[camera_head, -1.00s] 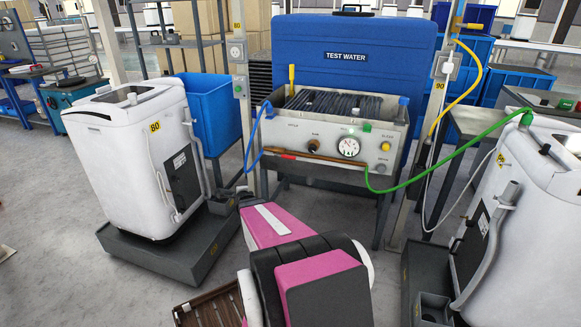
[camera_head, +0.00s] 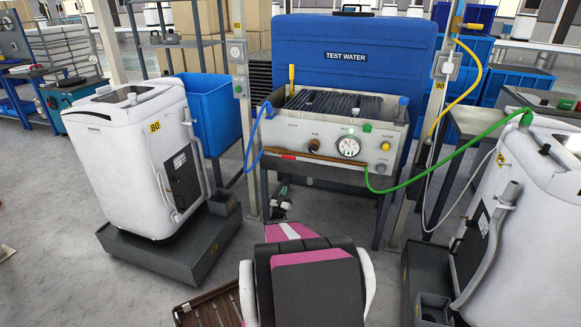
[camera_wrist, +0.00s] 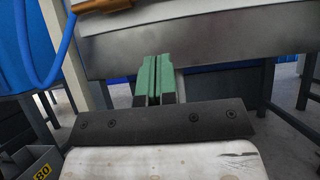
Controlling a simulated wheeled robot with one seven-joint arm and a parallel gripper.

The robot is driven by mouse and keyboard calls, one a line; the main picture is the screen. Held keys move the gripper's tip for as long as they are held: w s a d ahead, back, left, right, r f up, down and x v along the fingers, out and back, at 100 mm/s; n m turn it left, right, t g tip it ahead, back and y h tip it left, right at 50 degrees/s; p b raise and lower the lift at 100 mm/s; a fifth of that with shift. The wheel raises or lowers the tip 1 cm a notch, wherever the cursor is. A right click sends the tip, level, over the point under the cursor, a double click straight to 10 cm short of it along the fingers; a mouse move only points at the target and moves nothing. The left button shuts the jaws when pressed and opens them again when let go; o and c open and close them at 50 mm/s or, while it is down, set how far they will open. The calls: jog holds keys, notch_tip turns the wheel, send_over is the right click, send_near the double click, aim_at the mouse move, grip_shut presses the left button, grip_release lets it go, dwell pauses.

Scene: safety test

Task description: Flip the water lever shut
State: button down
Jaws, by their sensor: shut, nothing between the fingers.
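The test bench (camera_head: 300,134) has a copper-coloured pipe (camera_head: 325,159) along its front with a red lever-like part (camera_head: 289,156) at its left end. An upright yellow lever (camera_head: 291,78) stands at the bench's back left, and another yellow handle (camera_head: 468,26) is high on the right post. I cannot tell which is the water lever. My gripper (camera_head: 284,189) is below the bench's front left, apart from these parts. In the wrist view its green-tipped fingers (camera_wrist: 153,80) are shut and empty, under the bench edge. The pipe's end (camera_wrist: 100,5) shows at the top.
A blue hose (camera_head: 250,150) hangs at the bench's left and is close in the wrist view (camera_wrist: 40,60). A green hose (camera_head: 440,172) runs right. White washing machines stand left (camera_head: 125,150) and right (camera_head: 535,210). A blue TEST WATER tank (camera_head: 390,50) is behind.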

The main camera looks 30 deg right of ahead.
jog(key=s+a+r+x, duration=0.1)
jog(key=r+x, duration=0.1)
jog(key=x, duration=1.1)
jog(key=shift+a, duration=0.15)
jog(key=shift+a+r+n+t+y, duration=0.1)
jog(key=shift+r+n+t+y, duration=0.1)
jog(key=shift+n+t+y, duration=0.1)
